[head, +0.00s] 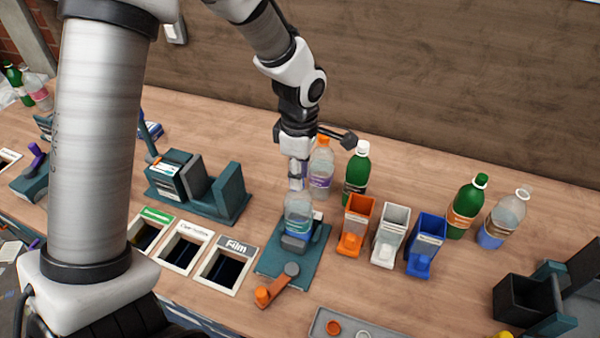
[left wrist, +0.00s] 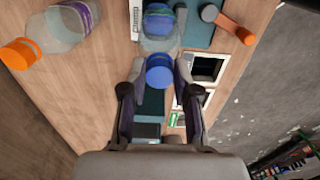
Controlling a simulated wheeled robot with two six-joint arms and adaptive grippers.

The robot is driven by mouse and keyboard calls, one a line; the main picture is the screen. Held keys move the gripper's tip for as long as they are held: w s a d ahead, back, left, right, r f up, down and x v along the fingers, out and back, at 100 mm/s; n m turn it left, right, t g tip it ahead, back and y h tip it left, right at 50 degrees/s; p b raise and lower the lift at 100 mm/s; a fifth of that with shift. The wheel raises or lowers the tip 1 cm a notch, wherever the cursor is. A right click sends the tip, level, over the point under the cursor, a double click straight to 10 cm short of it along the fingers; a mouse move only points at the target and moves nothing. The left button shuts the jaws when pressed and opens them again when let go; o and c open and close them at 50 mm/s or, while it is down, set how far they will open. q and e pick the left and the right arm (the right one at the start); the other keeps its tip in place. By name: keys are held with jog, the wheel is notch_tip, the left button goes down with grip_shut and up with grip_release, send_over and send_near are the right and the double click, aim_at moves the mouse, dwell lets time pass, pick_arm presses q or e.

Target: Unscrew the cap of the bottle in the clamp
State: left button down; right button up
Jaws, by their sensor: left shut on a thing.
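The clear bottle (head: 298,212) with a blue label stands upright in the clamp (head: 268,262), which has a teal base and an orange-tipped lever (head: 276,286). My left gripper (head: 297,186) is directly above the bottle, pointing down, with its fingers at the bottle's top. In the left wrist view, the blue cap (left wrist: 160,71) is between the two fingers, and the gripper is shut on it. The bottle (left wrist: 158,38) shows just beyond the cap. The fingers hide the cap in the head view, and I cannot tell whether it still sits on the neck. My right gripper is out of view.
An orange-capped bottle (head: 321,172) and a white-capped green bottle (head: 357,172) stand close behind the gripper. Orange (head: 356,222), white (head: 391,235) and blue (head: 426,243) holders stand to the right. Sunken bins, one labelled Film (head: 237,247), lie left. A grey tray (head: 385,331) holds loose caps.

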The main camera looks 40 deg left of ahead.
pick_arm(q)
jog(key=shift+f+n+b, duration=0.25)
jog(key=shift+n+b, duration=0.2)
jog(key=shift+n, duration=0.55)
jog(key=shift+s+n, duration=0.1)
jog(key=shift+n, duration=0.8)
jog(key=shift+r+n, duration=0.15)
jog(key=shift+n, duration=0.45)
jog(key=shift+n+b, duration=0.65)
jog(key=shift+n, duration=1.95)
jog(key=c, duration=0.8)
grip_release()
jog(key=shift+a, duration=0.1)
